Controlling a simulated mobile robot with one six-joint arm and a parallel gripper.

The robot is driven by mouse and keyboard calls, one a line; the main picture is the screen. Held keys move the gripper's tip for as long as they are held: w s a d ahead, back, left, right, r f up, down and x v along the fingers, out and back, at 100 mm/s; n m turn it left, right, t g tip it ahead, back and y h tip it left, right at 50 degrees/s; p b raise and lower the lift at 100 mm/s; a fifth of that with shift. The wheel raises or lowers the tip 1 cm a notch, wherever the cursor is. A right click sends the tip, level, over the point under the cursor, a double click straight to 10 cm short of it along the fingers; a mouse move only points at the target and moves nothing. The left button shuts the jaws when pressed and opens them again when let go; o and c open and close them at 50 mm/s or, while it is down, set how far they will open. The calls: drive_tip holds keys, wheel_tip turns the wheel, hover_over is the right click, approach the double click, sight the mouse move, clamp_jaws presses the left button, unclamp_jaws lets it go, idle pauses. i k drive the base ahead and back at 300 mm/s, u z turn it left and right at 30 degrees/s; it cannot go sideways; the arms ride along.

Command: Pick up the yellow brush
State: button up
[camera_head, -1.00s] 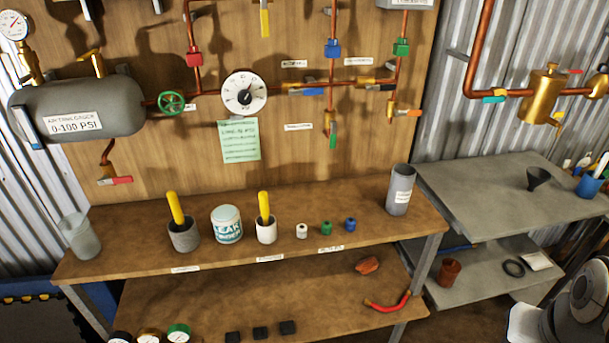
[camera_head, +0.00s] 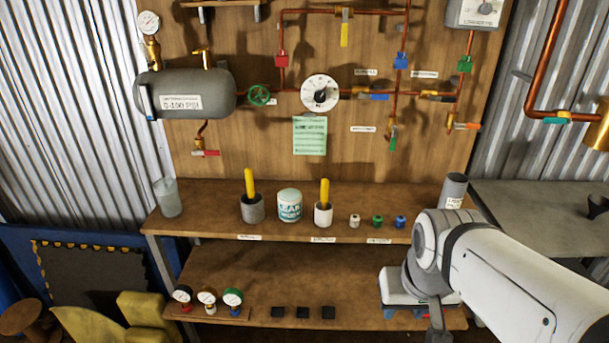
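Two yellow handles stand upright on the upper wooden shelf. One yellow brush handle (camera_head: 249,182) rises from a grey cup (camera_head: 253,211); the other yellow handle (camera_head: 324,190) rises from a white cup (camera_head: 323,216). A white and teal can (camera_head: 289,206) stands between the cups. The lower ends of both handles are hidden inside the cups. My white arm reaches in from the right and bends down in front of the shelf's right end, well right of both cups. I cannot make out my gripper's fingers.
Small white, green and blue pieces stand right of the white cup. A translucent cup (camera_head: 168,198) is at the left end, a grey cylinder (camera_head: 454,190) at the right. Pipes, valves and a gauge (camera_head: 320,93) cover the board behind. Gauges and black blocks sit on the lower shelf.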

sight(325, 181)
drive_tip(key=i, duration=1)
drive_tip(key=u, duration=0.05)
